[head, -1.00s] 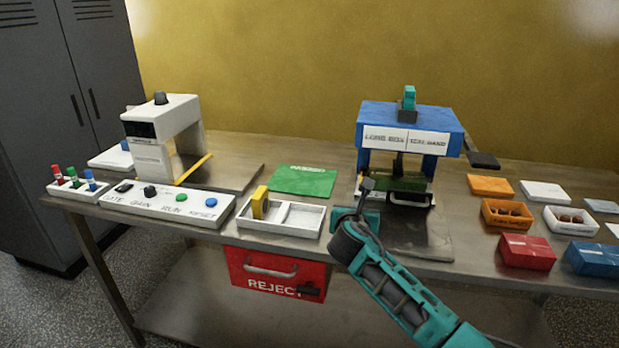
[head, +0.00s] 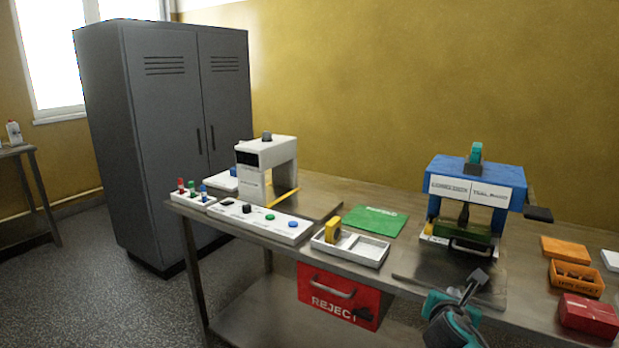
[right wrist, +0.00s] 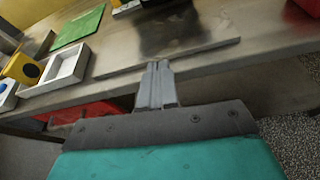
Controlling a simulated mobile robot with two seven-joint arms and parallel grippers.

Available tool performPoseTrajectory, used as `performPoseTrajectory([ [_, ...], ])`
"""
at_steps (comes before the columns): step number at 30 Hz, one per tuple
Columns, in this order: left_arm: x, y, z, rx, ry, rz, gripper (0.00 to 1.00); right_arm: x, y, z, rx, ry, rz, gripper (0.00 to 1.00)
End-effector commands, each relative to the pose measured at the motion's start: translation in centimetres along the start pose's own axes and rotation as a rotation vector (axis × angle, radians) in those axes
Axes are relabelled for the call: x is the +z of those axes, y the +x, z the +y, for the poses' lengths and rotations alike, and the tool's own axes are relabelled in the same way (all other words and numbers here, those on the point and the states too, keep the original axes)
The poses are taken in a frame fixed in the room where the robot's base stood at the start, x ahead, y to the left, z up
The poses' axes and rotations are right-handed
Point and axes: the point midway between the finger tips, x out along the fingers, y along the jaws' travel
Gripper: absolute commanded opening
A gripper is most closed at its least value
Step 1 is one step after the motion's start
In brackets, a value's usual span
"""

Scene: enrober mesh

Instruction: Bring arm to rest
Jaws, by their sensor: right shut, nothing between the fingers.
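My right gripper (head: 474,283) is shut and empty, low at the right in the head view, in front of the blue press (head: 466,170). In the right wrist view its grey fingers (right wrist: 157,85) are together, at the table's front edge, close to a dark plate (right wrist: 165,52). My left gripper is not in view.
The metal table (head: 400,262) carries a white tray (head: 372,250) with a yellow block (head: 332,230), a green mat (head: 375,221), a white gate machine (head: 265,165) and a button panel (head: 262,222). A red reject bin (head: 338,296) hangs below the front edge. Orange and red boxes stand right.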

Motion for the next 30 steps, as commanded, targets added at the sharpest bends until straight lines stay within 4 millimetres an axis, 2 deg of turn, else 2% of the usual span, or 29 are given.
performPoseTrajectory([
  [1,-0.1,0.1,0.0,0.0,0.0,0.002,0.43,-2.8,-0.8,-0.2,0.026,0.089,0.051,0.0],
  [5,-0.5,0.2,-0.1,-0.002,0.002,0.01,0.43,-8.0,-3.0,-0.5,0.08,0.373,0.167,0.0],
  [9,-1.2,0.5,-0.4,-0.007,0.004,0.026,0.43,-13.6,-6.4,-1.1,0.1,0.736,0.319,0.0],
  [15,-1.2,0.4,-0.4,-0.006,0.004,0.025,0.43,-20.0,-12.4,-2.7,0.036,1.318,0.54,0.0],
  [19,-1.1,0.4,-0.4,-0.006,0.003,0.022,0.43,-22.8,-16.6,-4.1,-0.065,1.703,0.66,0.0],
  [24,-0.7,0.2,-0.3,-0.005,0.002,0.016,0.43,-24.7,-21.2,-6.0,-0.224,2.152,0.761,0.0],
  [27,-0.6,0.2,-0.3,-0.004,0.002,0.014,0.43,-25.1,-23.0,-6.9,-0.304,2.338,0.791,0.0],
  [30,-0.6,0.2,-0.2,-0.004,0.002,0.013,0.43,-25.2,-24.1,-7.4,-0.355,2.453,0.803,0.0],
])
